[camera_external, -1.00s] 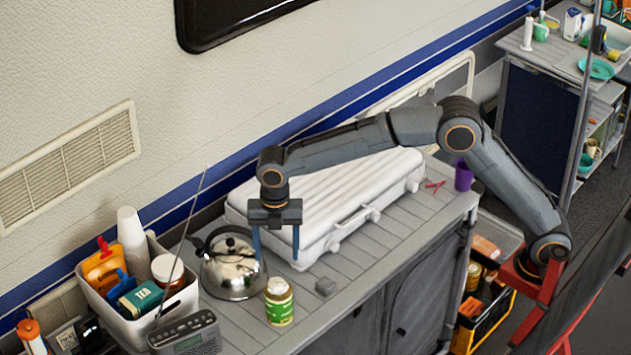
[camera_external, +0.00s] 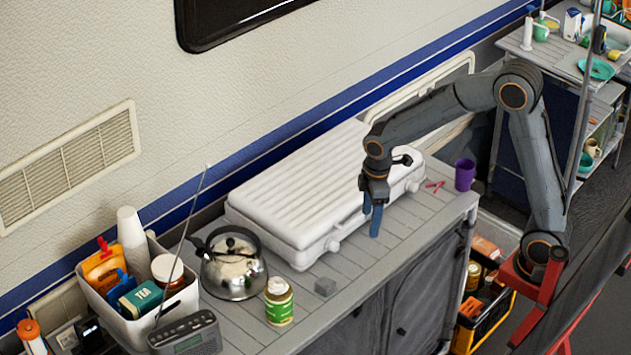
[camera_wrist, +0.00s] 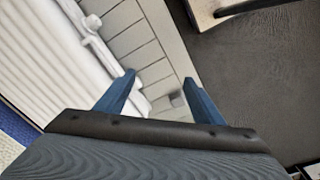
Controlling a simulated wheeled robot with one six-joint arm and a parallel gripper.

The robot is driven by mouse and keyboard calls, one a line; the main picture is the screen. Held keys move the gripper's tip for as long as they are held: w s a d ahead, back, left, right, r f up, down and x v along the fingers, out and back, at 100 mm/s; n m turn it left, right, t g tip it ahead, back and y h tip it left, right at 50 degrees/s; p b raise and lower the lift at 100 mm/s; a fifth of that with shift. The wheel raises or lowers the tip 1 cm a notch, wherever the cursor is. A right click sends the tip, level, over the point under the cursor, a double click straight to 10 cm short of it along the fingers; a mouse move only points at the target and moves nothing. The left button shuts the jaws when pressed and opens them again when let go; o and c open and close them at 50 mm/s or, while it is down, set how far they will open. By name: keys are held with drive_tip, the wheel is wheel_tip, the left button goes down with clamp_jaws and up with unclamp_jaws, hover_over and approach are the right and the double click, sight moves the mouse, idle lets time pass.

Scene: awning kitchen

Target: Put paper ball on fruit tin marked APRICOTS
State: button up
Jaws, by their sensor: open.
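A green and yellow tin (camera_external: 279,309) stands upright on the counter, right of the kettle. Its lettering is too small to read. A cream-white lump (camera_external: 277,286), which looks like the paper ball, rests on top of the tin. My gripper (camera_external: 371,222) is open and empty, fingers pointing down, well to the right of the tin near the front of the white grill. In the wrist view the two blue fingers (camera_wrist: 159,79) are apart with nothing held. The tin and lump do not show there.
A grey block (camera_external: 325,286) sits right of the tin. The kettle (camera_external: 233,265), grey radio (camera_external: 185,336) and white bin (camera_external: 160,300) stand left. The white grill (camera_external: 300,190) lies behind. A purple cup (camera_external: 465,175) stands right. The front counter strip is mostly clear.

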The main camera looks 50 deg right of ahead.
drive_tip(key=s+d+f+m, duration=0.2)
drive_tip(key=s+d+m, duration=0.3)
drive_tip(key=s+d, duration=0.1)
drive_tip(key=s+d+f+m, duration=0.3)
drive_tip(key=s+d+m, duration=0.2)
drive_tip(key=s+d, duration=0.2)
drive_tip(key=shift+s+m, duration=0.3)
drive_tip(key=shift+s, duration=0.3)
drive_tip(key=shift+d, duration=0.1)
